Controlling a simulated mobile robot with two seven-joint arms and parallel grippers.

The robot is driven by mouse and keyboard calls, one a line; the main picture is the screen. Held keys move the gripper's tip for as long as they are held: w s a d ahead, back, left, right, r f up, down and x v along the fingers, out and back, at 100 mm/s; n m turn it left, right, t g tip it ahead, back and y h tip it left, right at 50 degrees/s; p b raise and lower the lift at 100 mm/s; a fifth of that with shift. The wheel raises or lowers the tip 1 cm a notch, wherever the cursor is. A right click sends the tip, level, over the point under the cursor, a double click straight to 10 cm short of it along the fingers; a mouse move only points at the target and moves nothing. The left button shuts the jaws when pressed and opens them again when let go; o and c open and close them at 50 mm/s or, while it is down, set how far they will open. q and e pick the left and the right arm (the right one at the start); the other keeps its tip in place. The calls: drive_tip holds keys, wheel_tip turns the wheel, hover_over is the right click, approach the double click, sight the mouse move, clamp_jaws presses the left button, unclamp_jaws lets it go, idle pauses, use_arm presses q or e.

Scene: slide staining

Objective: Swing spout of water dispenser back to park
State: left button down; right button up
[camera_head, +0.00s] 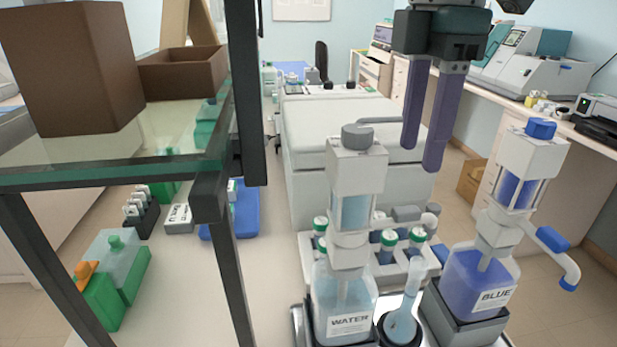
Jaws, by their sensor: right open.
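The water dispenser (351,210) stands upright at centre front, a clear bottle with a WATER label (349,323), a clear cylinder and a grey top knob. A grey piece that looks like its spout (407,213) sticks out to the right of its neck; its exact direction is hard to tell. My right gripper (421,156) hangs from the top, its two purple fingers pointing down, apart and empty. In the picture it is above and right of the dispenser, not touching it. My left gripper is not in view.
The blue dispenser (482,280) stands to the right, its spout (570,268) pointing right. A flask (402,322) with pale blue liquid is between the bottles. Several capped tubes (388,243) stand behind. A glass shelf (95,170) with dark posts and brown boxes blocks the left.

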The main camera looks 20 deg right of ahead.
sight(407, 209)
wheel_tip(407, 209, down, 8)
drive_tip(key=shift+f+p, duration=0.15)
drive_tip(key=shift+p, duration=0.45)
drive_tip(key=shift+c, duration=0.2)
clamp_jaws()
idle(0.9)
